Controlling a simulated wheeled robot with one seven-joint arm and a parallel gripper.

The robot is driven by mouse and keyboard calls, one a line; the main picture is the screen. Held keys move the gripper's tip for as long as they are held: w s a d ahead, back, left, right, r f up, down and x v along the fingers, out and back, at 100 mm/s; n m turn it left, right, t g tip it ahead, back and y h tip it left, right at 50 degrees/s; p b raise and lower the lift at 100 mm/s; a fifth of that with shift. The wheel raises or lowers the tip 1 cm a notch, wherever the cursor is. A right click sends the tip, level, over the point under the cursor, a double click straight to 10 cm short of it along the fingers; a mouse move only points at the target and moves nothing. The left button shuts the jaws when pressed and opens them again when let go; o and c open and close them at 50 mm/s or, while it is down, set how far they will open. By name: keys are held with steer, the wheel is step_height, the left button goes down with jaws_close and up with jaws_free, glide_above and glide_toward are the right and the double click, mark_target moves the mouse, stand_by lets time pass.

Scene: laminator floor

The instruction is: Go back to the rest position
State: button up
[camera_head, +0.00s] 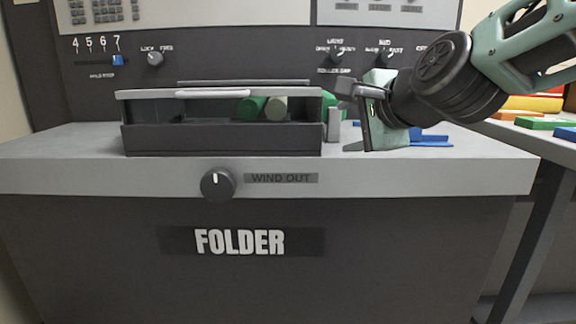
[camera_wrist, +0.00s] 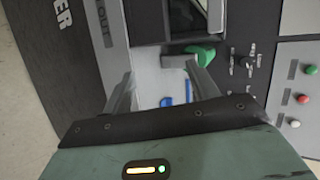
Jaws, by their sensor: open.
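My gripper (camera_head: 345,118) is open and reaches in from the right, above the right part of the grey folder counter (camera_head: 60,150). In the wrist view its two fingers (camera_wrist: 162,88) are spread with nothing between them but the light counter top and blue pieces behind. It is beside the right end of a dark open-topped tray (camera_head: 220,140). Inside the tray lie a green roll (camera_head: 251,108) and a paler roll (camera_head: 276,108). A green piece (camera_wrist: 203,55) shows beyond the fingertips in the wrist view. Flat blue pieces (camera_head: 432,138) lie under and behind my gripper, partly hidden.
A panel with knobs (camera_head: 155,58) and a blue slider (camera_head: 118,61) rises behind the counter. A "WIND OUT" knob (camera_head: 217,184) sticks out in front. A side table with coloured pieces (camera_head: 540,124) stands at right. The counter's left end is clear.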

steer(key=s+a+f+n+g, duration=0.35)
steer(key=s+f+n, duration=0.25)
steer(key=s+f, duration=0.2)
steer(key=s+d+f+n+g+h, duration=0.2)
steer(key=s+d+f+n+g, duration=0.15)
steer(key=s+f+n, duration=0.55)
steer(key=s+d+f+n+g+h, duration=0.25)
steer(key=s+f+n+g, duration=0.3)
steer(key=s, duration=0.65)
step_height(320, 180, up, 29)
steer(key=n+p, duration=0.1)
steer(key=p, duration=2.8)
steer(key=shift+d+p, duration=0.3)
steer(key=shift+d, duration=0.05)
